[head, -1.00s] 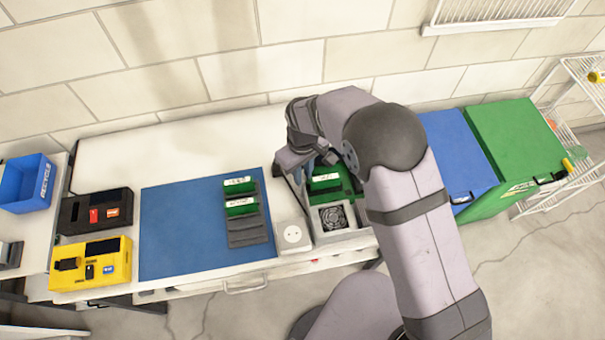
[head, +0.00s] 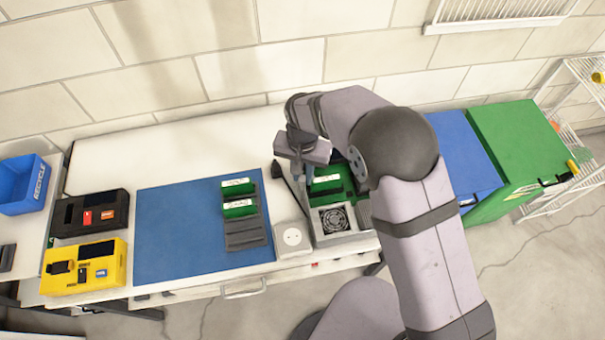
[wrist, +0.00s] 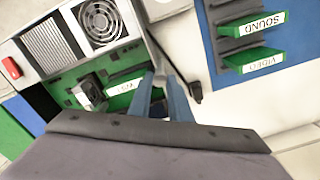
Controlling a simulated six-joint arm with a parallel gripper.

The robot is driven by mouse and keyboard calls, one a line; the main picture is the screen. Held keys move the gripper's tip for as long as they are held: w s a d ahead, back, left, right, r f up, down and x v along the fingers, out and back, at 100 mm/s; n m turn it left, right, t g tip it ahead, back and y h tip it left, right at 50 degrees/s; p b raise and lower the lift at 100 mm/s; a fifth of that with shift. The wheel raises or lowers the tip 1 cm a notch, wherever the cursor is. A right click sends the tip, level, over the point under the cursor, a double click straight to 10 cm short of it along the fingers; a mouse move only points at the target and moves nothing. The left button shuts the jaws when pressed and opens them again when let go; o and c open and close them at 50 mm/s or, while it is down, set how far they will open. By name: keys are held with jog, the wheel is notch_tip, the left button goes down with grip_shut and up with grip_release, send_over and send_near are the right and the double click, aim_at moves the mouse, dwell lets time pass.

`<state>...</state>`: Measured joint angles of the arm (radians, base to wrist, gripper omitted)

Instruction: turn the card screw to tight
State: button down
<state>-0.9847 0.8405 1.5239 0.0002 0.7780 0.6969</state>
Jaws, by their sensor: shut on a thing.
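The open computer case (head: 345,240) holds a green board (wrist: 130,75) and a fan (wrist: 100,22). A green card with a white label (wrist: 125,84) stands in it; the label also shows in the head view (head: 326,179). My gripper (wrist: 158,72) reaches down to the end of this card at the case's side wall. Its two blue-grey fingers are close together, shut on the card screw. The screw itself is hidden between the fingertips, so I cannot see how tight it is. In the head view my gripper (head: 304,180) is partly hidden by my arm.
A grey rack with green SOUND (wrist: 258,24) and VIDEO (wrist: 258,64) cards lies on a blue mat (head: 175,235). A white socket box (head: 292,238) stands left of the case. Blue (head: 458,150) and green (head: 520,140) bins stand right.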

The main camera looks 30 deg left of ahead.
aim_at(302, 178)
jog(key=shift+m, duration=1.7)
jog(key=shift+r, duration=0.1)
jog(key=c, duration=1.6)
grip_release()
jog(key=shift+c, duration=0.2)
jog(key=shift+b, duration=0.3)
jog(key=shift+r+b, duration=1)
jog(key=shift+r, duration=2.65)
